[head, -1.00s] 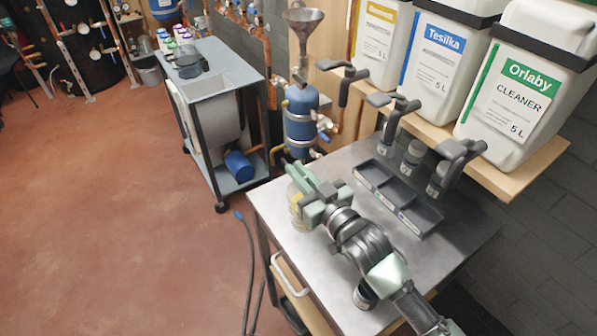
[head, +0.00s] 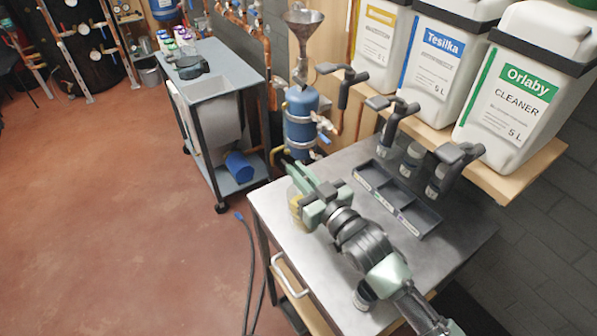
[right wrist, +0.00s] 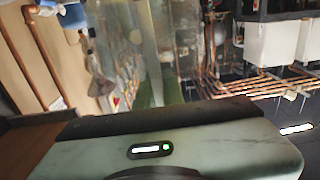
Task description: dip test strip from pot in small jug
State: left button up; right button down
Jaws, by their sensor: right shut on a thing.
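The small jug (head: 296,207), clear with yellowish liquid, is at the left edge of the steel table top. My right gripper (head: 308,196) reaches it from the right, with its pale green fingers around it, shut on it. The fingers hide much of the jug. In the right wrist view the fingers (right wrist: 158,94) are beside a clear, glassy shape. I cannot tell whether the jug touches the table. Small lidded pots (head: 411,158) stand behind the tray; I cannot tell which holds test strips. No test strip can be made out. My left gripper is not in view.
A dark tray (head: 425,222) with compartments lies on the table (head: 277,205). Another lidded pot (head: 364,297) is close to my right arm. Floor to the left is clear.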

notch_tip(320, 180, up, 10)
jog(key=p, duration=0.9)
dwell(0.4)
jog(key=s+d+f+m+t+h+b, duration=0.1)
jog(key=s+d+f+m+h+b, duration=0.1)
jog(key=d, duration=0.7)
jog(key=s+d+f+m+t+h+b, duration=0.2)
jog(key=s+d+m+h+b, duration=0.2)
jog(key=s+d+h+b, duration=0.2)
jog(key=s+d+h, duration=0.2)
jog(key=s+d, duration=0.2)
jog(key=shift+d+m, duration=0.3)
jog(key=shift+m, duration=0.1)
